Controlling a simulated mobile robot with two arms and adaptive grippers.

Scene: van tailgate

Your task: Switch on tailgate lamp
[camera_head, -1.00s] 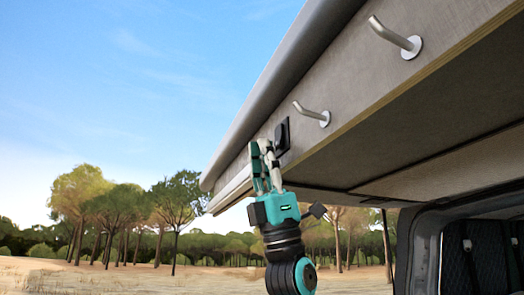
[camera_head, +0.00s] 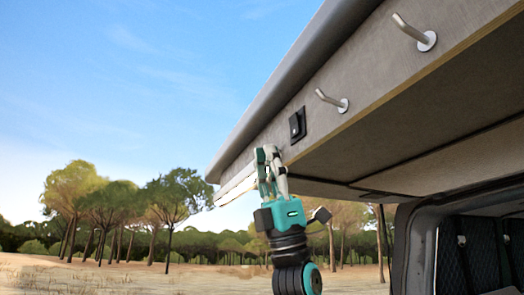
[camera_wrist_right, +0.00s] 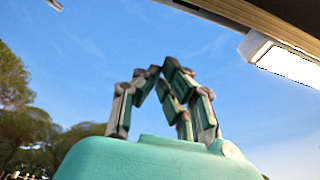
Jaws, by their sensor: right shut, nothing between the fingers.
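The black switch (camera_head: 297,125) is on the grey panel of the raised tailgate, left of two metal hooks, in the head view. Its rocker position is too small to tell. My right gripper (camera_head: 267,151) is shut and empty, below and left of the switch, apart from it. The wrist view shows its fingertips (camera_wrist_right: 161,69) together against the sky. The lamp (camera_wrist_right: 285,60) is a white bar under the panel edge at the upper right of the wrist view; its face looks bright white. It shows as a thin pale strip (camera_head: 236,188) in the head view. My left gripper is out of view.
Two metal hooks (camera_head: 332,101) and (camera_head: 415,32) stick out of the panel to the right of the switch. The van's rear opening (camera_head: 440,225) is at the lower right. Open air lies left of my right arm, with trees far behind.

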